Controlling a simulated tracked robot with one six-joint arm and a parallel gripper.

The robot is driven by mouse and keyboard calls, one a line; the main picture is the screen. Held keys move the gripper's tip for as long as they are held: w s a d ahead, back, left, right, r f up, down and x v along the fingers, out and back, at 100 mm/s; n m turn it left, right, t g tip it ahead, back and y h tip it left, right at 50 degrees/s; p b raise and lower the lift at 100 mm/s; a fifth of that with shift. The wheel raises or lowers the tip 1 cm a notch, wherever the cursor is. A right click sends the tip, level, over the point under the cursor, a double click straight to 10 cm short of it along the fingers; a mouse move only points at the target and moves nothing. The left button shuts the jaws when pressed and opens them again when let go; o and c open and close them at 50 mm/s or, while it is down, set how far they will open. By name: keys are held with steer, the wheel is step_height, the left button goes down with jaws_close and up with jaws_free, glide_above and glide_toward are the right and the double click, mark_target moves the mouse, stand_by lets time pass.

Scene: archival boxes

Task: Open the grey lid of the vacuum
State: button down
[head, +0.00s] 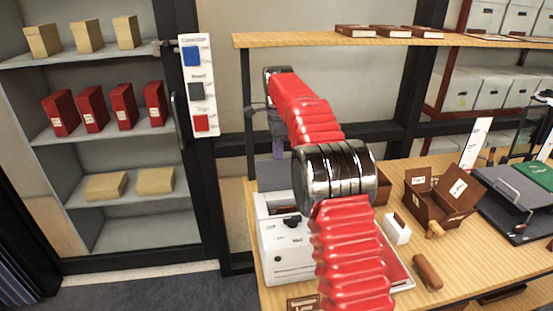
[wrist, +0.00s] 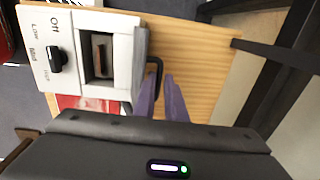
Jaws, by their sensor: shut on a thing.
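The vacuum is a white box (head: 285,262) on the wooden table, partly hidden behind my arm in the head view. Its body (wrist: 42,68) also shows at the left of the wrist view, with a black dial (wrist: 56,58). A dark opening (wrist: 101,56) in its top is uncovered. The light grey lid (wrist: 140,62) is beside that opening, seen nearly edge-on; its exact angle is unclear. A black handle (wrist: 157,68) sticks out from it. My gripper (wrist: 164,82) has purple fingers and is shut on the handle.
A wooden shelf (head: 400,40) runs above the table. A brown open box (head: 437,203), a white block (head: 397,228) and a brown roll (head: 427,272) lie right of my arm. Black trays (head: 515,200) stand farther right. A dark frame bar (wrist: 275,55) is right in the wrist view.

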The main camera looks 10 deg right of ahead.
steer(key=shift+w+a+f, duration=0.15)
steer(key=shift+w+f, duration=0.25)
steer(key=shift+w, duration=0.2)
steer(key=c, duration=2.2)
jaws_free()
steer(key=shift+f, duration=0.1)
steer(key=o, duration=0.3)
steer(key=shift+w+f, duration=0.55)
steer(key=shift+s+r, duration=0.25)
steer(key=shift+s, duration=0.15)
steer(key=shift+r, duration=0.15)
step_height(320, 180, up, 13)
steer(key=shift+s+r, duration=0.15)
steer(key=shift+s, duration=0.3)
steer(key=shift+c, duration=0.2)
